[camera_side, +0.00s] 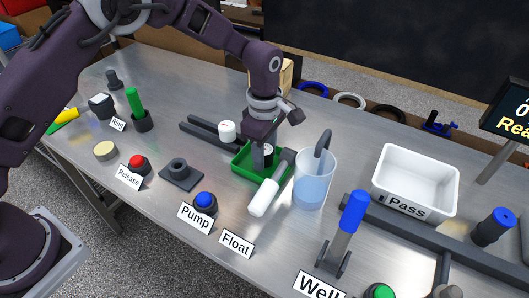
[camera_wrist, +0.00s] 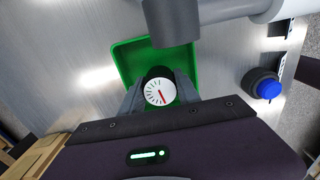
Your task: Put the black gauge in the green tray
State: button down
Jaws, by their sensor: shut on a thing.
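The black gauge, with a white dial and a red needle, shows in the wrist view (camera_wrist: 160,91) between the fingers of my gripper (camera_wrist: 160,97). My gripper (camera_side: 262,160) is shut on it, low over the green tray in the side view. The green tray (camera_side: 243,166) is a shallow open box on the metal table; it also fills the area around the gauge in the wrist view (camera_wrist: 124,58). My fingers mostly hide the gauge in the side view. I cannot tell whether it touches the tray floor.
A white round-topped part (camera_side: 227,130) sits on dark rails to the left. A white Pass bin (camera_side: 415,180) is further right.

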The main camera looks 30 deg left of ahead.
jog(key=shift+f, duration=0.15)
jog(key=c, duration=0.9)
grip_release()
notch_tip(320, 180, up, 12)
jog(key=shift+r, duration=0.2)
jog(key=shift+a+r, duration=0.1)
